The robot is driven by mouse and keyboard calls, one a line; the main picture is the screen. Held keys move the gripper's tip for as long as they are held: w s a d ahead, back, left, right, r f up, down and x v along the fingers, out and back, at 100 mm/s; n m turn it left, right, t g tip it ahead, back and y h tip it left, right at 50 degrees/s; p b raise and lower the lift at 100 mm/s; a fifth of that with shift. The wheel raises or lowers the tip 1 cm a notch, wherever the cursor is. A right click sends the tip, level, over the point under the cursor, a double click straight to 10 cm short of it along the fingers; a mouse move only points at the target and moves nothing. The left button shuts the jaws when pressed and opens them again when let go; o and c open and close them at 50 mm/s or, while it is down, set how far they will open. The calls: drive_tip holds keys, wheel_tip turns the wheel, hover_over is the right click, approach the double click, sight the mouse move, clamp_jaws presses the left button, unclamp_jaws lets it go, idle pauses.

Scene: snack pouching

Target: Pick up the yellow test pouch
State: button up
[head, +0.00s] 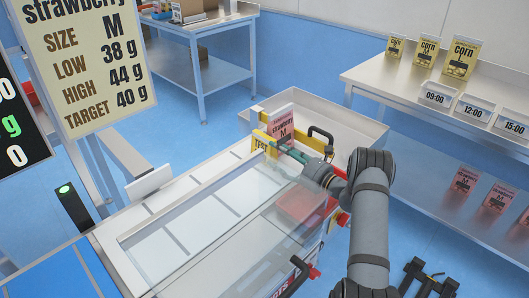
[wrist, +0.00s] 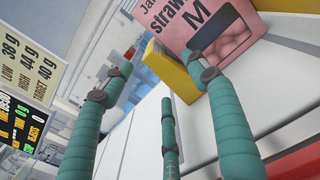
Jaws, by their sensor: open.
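The yellow test pouch (head: 261,141) stands upright in the head view at the far end of the white machine. It leans close to a pink strawberry M pouch (head: 281,122) just behind it. My gripper (head: 285,152) is near the yellow pouch's right side, its teal fingers spread. In the wrist view my gripper (wrist: 161,72) is open and empty. The yellow pouch (wrist: 172,69) shows there edge-on beyond the fingertips, partly covered by the right finger. Whether any finger touches it I cannot tell. The pink pouch (wrist: 210,32) rises behind it.
A clear cover (head: 205,215) lies over the machine's white bed on the near side. A shallow metal tray (head: 345,125) lies behind the pouches. A red bin (head: 300,205) sits under my arm. A right-hand shelf (head: 390,75) holds corn pouches and time cards.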

sight(264, 147)
drive_tip(key=shift+x, duration=1.4)
drive_tip(key=shift+d, duration=0.1)
drive_tip(key=c, duration=0.3)
drive_tip(key=c, duration=1.1)
